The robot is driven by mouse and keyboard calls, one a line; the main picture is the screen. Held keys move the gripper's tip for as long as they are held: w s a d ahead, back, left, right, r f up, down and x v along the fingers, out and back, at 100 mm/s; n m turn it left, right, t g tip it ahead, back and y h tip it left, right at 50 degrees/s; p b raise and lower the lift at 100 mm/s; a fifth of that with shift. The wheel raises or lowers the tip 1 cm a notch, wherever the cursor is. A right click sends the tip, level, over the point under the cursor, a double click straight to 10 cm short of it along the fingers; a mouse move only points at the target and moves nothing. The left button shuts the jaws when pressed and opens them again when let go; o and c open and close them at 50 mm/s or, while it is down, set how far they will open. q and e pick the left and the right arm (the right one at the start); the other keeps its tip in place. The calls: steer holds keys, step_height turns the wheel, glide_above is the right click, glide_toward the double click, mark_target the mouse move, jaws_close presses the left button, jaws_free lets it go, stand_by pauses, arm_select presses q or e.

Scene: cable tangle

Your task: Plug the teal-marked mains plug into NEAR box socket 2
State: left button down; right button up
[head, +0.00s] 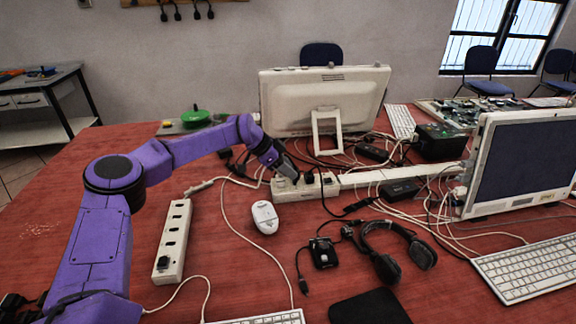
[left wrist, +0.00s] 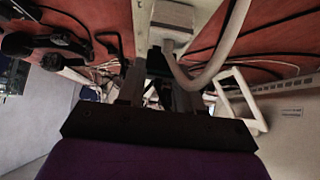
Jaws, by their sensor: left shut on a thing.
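My left gripper (head: 288,174) is at the left end of the white socket box (head: 318,189) in front of the monitor, pointing down. It is shut on what looks like a pale mains plug; the fingers hide most of it in the head view. In the left wrist view the fingers (left wrist: 160,88) close around it, with a thick white cable (left wrist: 228,48) curving beside them. My right gripper is not in view.
A white mouse (head: 265,217), a black device (head: 323,252) and headphones (head: 390,250) lie in front of the boxes. Tangled cables spread around the monitor (head: 290,105) and to the right. The red tabletop left of the nearer box is mostly clear.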

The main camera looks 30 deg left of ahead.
arm_select(q)
steer(key=shift+f, duration=0.2)
stand_by(0.5)
steer(key=shift+b, duration=0.35)
stand_by(0.5)
steer(key=shift+f+b, duration=1)
steer(key=shift+b, duration=0.05)
steer(key=c, duration=0.7)
jaws_free()
steer(key=shift+o, duration=0.2)
steer(key=v, duration=1)
steer(key=shift+s+a+b, duration=0.15)
steer(key=shift+a+b, duration=0.05)
steer(key=shift+b, duration=0.1)
